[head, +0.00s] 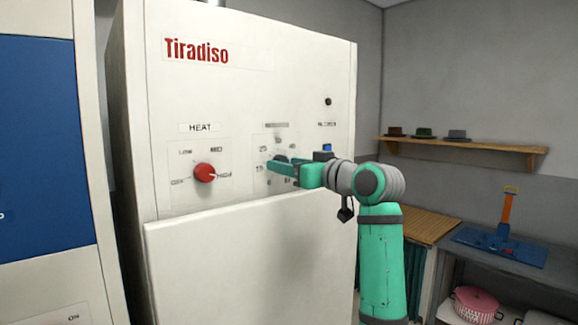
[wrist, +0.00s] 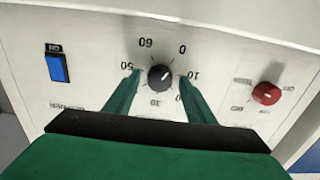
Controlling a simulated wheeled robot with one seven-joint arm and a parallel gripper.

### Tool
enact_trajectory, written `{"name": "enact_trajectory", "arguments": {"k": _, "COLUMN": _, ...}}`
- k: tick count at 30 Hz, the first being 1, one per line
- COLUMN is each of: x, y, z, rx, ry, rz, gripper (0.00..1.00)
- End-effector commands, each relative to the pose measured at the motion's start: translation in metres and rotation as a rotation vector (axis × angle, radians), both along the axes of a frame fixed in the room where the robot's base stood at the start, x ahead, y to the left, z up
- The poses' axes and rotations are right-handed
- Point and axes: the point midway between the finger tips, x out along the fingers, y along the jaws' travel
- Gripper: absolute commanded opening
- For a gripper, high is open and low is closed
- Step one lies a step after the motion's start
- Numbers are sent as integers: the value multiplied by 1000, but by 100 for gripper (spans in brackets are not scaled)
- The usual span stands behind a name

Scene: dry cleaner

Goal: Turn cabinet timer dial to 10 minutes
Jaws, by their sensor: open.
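The timer dial is a round black knob (wrist: 160,78) with a pale pointer mark, on the cabinet's white front panel. In the wrist view the panel appears upside down, with numbers including 0, 10, 30, 50 and 60 around the knob. The pointer seems to lie toward the 0 and 10 side; its exact reading is unclear. My green gripper (wrist: 159,80) is open, with one fingertip on each side of the knob; I cannot tell whether they touch it. In the head view my gripper (head: 276,166) partly covers the dial and its numbers.
A red heat knob (head: 204,172) is left of the dial in the head view. A blue switch (wrist: 57,66) is on the dial's other side. The cabinet's lower front (head: 250,250) juts out below. A shelf with hats (head: 460,144) hangs at the right.

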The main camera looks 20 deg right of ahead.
Motion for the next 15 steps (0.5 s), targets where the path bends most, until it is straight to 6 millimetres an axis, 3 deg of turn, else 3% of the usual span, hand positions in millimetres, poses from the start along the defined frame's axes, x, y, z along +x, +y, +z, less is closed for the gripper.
{"name": "enact_trajectory", "arguments": {"k": 3, "x": 0, "y": 0, "z": 0, "rx": 0, "ry": 0, "rz": 0, "gripper": 48}}
{"name": "enact_trajectory", "arguments": {"k": 8, "x": 0, "y": 0, "z": 0, "rx": 0, "ry": 0, "rz": 0, "gripper": 9}}
{"name": "enact_trajectory", "arguments": {"k": 15, "x": -1, "y": 0, "z": 0, "rx": 10, "ry": 4, "rz": 0, "gripper": 9}}
